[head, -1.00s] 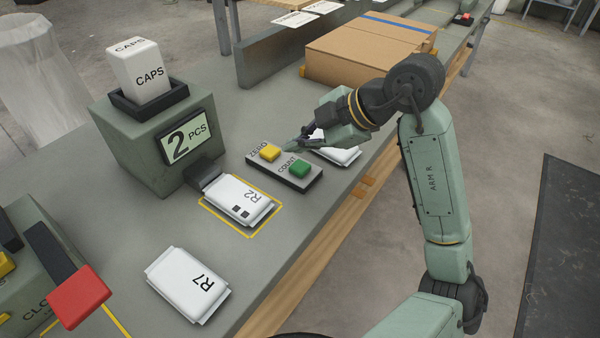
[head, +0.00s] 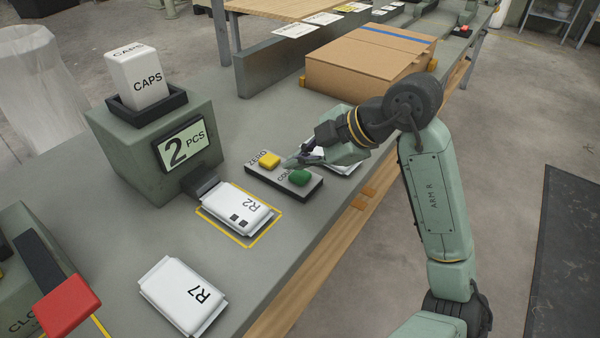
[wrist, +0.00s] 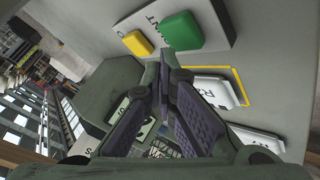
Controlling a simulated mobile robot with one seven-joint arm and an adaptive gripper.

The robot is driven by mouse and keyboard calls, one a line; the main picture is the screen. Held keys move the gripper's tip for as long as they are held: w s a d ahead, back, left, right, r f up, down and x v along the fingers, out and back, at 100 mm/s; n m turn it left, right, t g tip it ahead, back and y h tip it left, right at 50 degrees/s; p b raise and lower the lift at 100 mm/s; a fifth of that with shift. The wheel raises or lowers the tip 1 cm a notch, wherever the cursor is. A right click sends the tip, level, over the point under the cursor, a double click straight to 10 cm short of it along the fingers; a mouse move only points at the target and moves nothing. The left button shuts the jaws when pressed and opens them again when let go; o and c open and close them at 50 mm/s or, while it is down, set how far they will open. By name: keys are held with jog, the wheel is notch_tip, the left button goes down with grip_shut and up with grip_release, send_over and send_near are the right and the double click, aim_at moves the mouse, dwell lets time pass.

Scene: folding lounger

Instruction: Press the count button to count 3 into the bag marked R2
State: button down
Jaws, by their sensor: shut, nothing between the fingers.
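The green count button (head: 299,177) sits on a dark-edged panel beside the yellow zero button (head: 268,160). In the wrist view the green button (wrist: 181,30) is just above the fingertips. My gripper (head: 290,162) is shut and empty, its tip over the panel close to the green button; I cannot tell whether it touches. The bag marked R2 (head: 238,209) lies flat inside a yellow outline at the counter's chute. The counter's display (head: 184,144) reads 2 PCS.
A bag marked R7 (head: 184,294) lies nearer on the bench. A cardboard box (head: 370,62) stands at the back.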

aim_at(299, 177)
jog(key=shift+f, duration=0.1)
dwell(0.6)
jog(key=shift+f+b, duration=0.35)
jog(key=shift+b, duration=0.1)
jog(key=shift+f+b, duration=0.55)
dwell(0.5)
jog(key=shift+r, duration=0.1)
jog(key=shift+r+p, duration=0.7)
jog(key=shift+r, duration=0.2)
jog(key=shift+r, duration=0.1)
notch_tip(299, 177, up, 5)
jog(key=p, duration=0.3)
dwell(0.8)
